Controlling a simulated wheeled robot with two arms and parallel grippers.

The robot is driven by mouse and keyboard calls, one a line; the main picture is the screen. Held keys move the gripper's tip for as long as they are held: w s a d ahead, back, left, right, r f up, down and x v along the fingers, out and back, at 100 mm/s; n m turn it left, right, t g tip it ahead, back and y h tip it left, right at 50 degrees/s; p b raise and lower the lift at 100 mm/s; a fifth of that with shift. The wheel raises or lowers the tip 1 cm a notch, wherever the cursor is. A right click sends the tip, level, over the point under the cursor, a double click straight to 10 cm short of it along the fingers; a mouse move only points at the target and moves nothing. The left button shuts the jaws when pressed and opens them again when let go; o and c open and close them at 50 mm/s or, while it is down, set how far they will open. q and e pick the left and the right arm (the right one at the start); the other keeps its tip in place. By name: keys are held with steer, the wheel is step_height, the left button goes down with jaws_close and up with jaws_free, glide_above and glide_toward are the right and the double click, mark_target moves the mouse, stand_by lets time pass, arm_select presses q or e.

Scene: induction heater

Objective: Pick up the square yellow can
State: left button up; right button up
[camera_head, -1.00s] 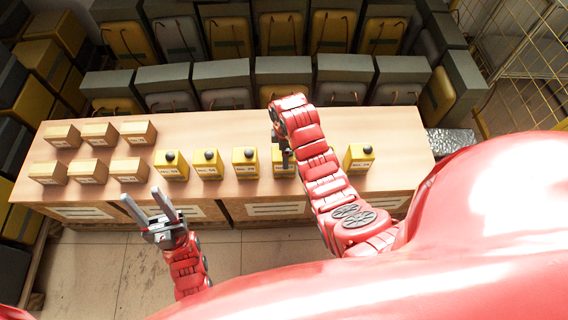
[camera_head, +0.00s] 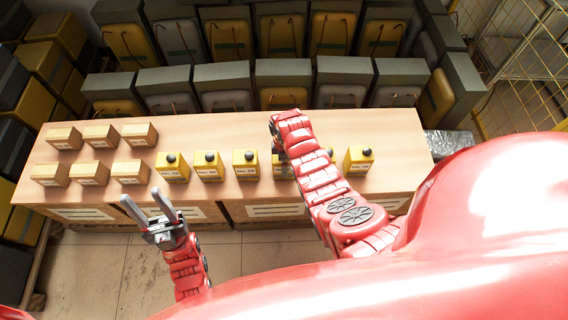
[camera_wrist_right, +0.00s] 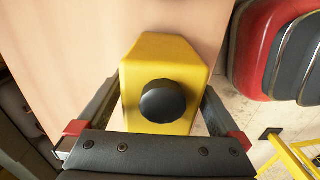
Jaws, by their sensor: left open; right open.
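Several square yellow cans with dark round knobs stand in a row on the wooden table (camera_head: 225,128). Clear ones are the leftmost can (camera_head: 172,172), the second (camera_head: 209,170), the third (camera_head: 245,168) and the rightmost (camera_head: 357,163). One can (camera_head: 279,172) is partly hidden by my right arm. In the right wrist view, a yellow can (camera_wrist_right: 150,55) with a black knob stands between the spread fingers of my right gripper (camera_wrist_right: 160,90), which is open. Contact cannot be told. My left gripper (camera_head: 152,208) is open and empty, in front of the table's near edge.
Several small cardboard boxes (camera_head: 100,136) stand in two rows on the table's left part. Grey-topped cases (camera_head: 225,85) are stacked behind the table. A yellow wire fence (camera_head: 520,60) is at the right.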

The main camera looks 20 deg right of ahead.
jaws_close()
stand_by(0.3)
steer(key=shift+r, duration=0.15)
